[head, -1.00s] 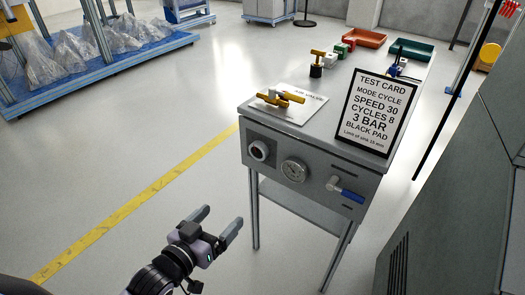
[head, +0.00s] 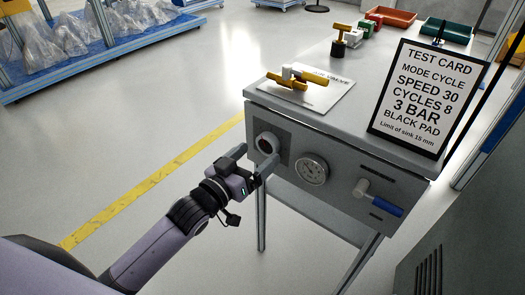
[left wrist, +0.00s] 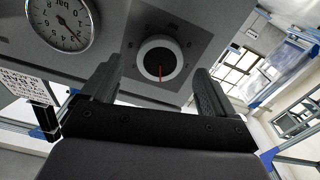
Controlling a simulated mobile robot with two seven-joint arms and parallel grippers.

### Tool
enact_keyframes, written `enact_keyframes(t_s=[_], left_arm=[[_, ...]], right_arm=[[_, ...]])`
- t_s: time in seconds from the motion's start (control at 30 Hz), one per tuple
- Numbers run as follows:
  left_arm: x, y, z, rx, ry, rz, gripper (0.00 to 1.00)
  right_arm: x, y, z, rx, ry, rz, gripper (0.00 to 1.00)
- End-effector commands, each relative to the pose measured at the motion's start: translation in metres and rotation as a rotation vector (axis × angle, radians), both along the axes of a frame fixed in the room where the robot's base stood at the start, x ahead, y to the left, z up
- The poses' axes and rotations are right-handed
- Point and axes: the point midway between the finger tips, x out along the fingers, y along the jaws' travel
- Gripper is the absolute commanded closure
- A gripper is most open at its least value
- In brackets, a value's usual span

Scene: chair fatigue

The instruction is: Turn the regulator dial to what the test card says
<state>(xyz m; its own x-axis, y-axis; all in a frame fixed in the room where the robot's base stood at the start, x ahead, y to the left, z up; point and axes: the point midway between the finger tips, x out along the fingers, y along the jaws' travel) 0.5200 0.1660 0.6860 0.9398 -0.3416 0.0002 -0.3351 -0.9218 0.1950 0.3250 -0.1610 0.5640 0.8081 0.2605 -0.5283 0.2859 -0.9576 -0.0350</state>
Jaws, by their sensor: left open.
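The regulator dial (head: 266,143) is a dark knob with a pale rim on the front panel of the grey bench. In the left wrist view the dial (left wrist: 160,61) shows a red pointer line. My left gripper (head: 254,161) is open in front of the dial; in the wrist view its two fingers (left wrist: 156,90) stand to either side of it, and contact cannot be told. The test card (head: 425,97) stands on the bench top and reads 3 BAR. The pressure gauge (head: 312,170) is right of the dial; its needle also shows in the wrist view (left wrist: 61,23).
A blue-handled valve (head: 379,198) sticks out right of the gauge. A brass valve (head: 295,79) lies on a white sheet on the bench top (head: 350,119). Red and green trays (head: 446,32) stand at the back. Open floor lies to the left.

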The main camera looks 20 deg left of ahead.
Motion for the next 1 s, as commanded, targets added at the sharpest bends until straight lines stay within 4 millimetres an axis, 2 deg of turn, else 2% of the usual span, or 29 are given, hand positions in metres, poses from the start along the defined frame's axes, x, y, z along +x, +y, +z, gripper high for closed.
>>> enact_keyframes(t_s=[0.1,0.3,0.63,0.67,0.8,0.83,1.0], left_arm=[[0.014,-0.005,-0.001,-0.001,-0.002,0.000,0.12],[0.027,-0.010,0.000,0.000,0.000,0.000,0.12],[0.030,-0.011,0.000,-0.001,0.000,0.000,0.12],[0.030,-0.011,0.000,-0.001,0.000,0.000,0.18],[0.030,-0.011,0.000,-0.001,0.000,0.000,0.64],[0.030,-0.011,0.000,-0.001,0.000,0.000,0.68],[0.030,-0.011,0.002,0.026,-0.008,0.001,0.68]], right_arm=[[0.001,0.002,0.000,0.002,-0.009,0.006,0.57],[0.003,0.004,0.002,0.001,-0.017,0.009,0.57],[0.006,0.004,0.008,0.003,-0.032,0.010,0.57],[0.006,0.004,0.008,0.003,-0.032,0.010,0.57],[0.006,0.005,0.007,0.003,-0.030,0.011,0.57],[0.006,0.005,0.007,0.003,-0.029,0.011,0.57],[0.006,0.004,0.009,0.003,-0.024,0.010,0.57]])
